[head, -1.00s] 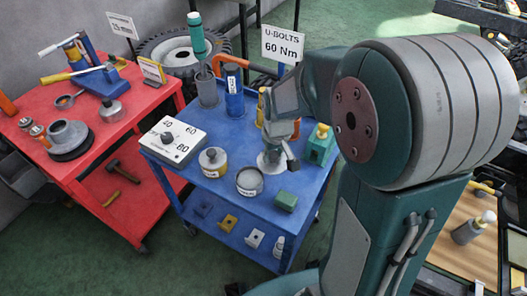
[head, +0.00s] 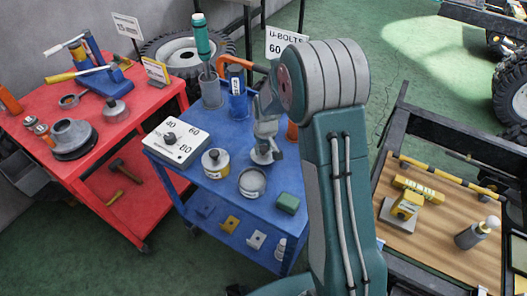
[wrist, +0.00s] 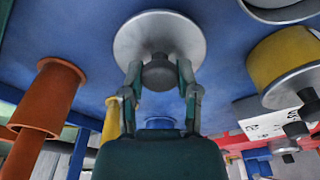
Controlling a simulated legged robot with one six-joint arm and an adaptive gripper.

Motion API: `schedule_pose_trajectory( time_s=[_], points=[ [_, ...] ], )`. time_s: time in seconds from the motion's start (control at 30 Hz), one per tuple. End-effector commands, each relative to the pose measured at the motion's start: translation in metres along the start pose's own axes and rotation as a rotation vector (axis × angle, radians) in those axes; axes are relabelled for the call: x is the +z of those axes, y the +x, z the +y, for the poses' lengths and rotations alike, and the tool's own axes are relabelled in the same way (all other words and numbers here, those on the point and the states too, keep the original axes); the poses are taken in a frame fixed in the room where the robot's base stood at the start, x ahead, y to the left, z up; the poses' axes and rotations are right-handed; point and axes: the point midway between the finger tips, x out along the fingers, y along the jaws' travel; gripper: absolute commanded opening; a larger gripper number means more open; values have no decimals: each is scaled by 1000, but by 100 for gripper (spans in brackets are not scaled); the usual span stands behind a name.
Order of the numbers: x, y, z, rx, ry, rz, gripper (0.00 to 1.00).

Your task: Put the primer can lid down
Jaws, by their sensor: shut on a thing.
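The primer can lid is a round silver disc with a dark knob (wrist: 158,73). My gripper (wrist: 160,82) is shut on that knob, with a finger on each side in the wrist view. In the head view my gripper (head: 266,142) is over the back middle of the blue cart top (head: 226,197), with the lid (head: 262,157) below it. I cannot tell whether the lid touches the cart. A grey can (head: 252,182) with a light label stands just in front of the lid; its label is too small to read.
A yellow can with a silver lid (head: 215,163) and a white dial box (head: 178,143) stand to the left. A green block (head: 288,203) lies at the front right. Grey (head: 210,90) and blue (head: 237,103) holders stand behind. An orange cup (wrist: 45,95) is close in the wrist view.

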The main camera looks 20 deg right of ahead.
Motion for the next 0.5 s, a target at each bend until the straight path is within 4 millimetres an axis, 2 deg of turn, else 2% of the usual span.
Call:
schedule_pose_trajectory(
  time_s=[0.1,0.43,0.47,0.5],
  points=[
    [3,17,0,-1,0,-3,0],
    [4,20,0,0,0,-2,0],
    [3,20,0,0,0,-1,55],
    [3,20,0,0,0,-1,73]
  ],
)
